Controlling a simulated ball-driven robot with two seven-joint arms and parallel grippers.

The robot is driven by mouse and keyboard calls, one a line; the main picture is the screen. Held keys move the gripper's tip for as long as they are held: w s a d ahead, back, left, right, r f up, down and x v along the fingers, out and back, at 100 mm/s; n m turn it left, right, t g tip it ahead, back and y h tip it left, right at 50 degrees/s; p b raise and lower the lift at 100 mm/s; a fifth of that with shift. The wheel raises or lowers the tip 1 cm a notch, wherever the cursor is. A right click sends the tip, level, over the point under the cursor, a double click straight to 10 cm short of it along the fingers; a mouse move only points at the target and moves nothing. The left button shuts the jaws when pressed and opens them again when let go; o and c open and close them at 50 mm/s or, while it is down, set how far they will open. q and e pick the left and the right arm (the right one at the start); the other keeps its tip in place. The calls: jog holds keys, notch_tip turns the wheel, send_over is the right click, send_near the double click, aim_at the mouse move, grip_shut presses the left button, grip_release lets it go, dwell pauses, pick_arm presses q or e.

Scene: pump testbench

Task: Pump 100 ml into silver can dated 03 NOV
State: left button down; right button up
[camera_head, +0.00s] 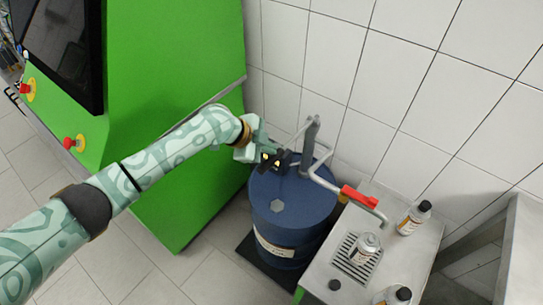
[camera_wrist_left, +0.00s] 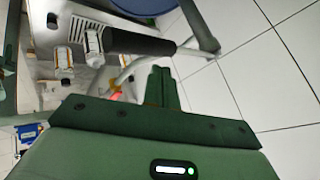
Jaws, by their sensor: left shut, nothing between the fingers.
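A hand pump (camera_head: 311,135) with a grey pipe stands on the blue drum (camera_head: 283,230). Its spout has a red section (camera_head: 359,196) and reaches over a steel table. A silver can (camera_head: 364,249) stands on the table's grate, below the spout end; its date cannot be read. My left gripper (camera_head: 272,160) is over the drum, beside the pump. Its fingers (camera_wrist_left: 162,86) are shut and empty. A black lever grip (camera_wrist_left: 140,42) shows just beyond them in the left wrist view; I cannot tell whether they touch. My right gripper is not in view.
The steel table (camera_head: 416,262) also bears a bottle with a black cap (camera_head: 409,219), another container at the front (camera_head: 392,297) and a small black cap (camera_head: 334,284). A green machine (camera_head: 170,110) stands left of the drum. White tiled walls close the back.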

pick_arm(q)
jog(key=r+p, duration=0.4)
jog(key=r, duration=0.1)
jog(key=shift+w+d, duration=0.15)
jog(key=shift+w, duration=0.05)
dwell(0.8)
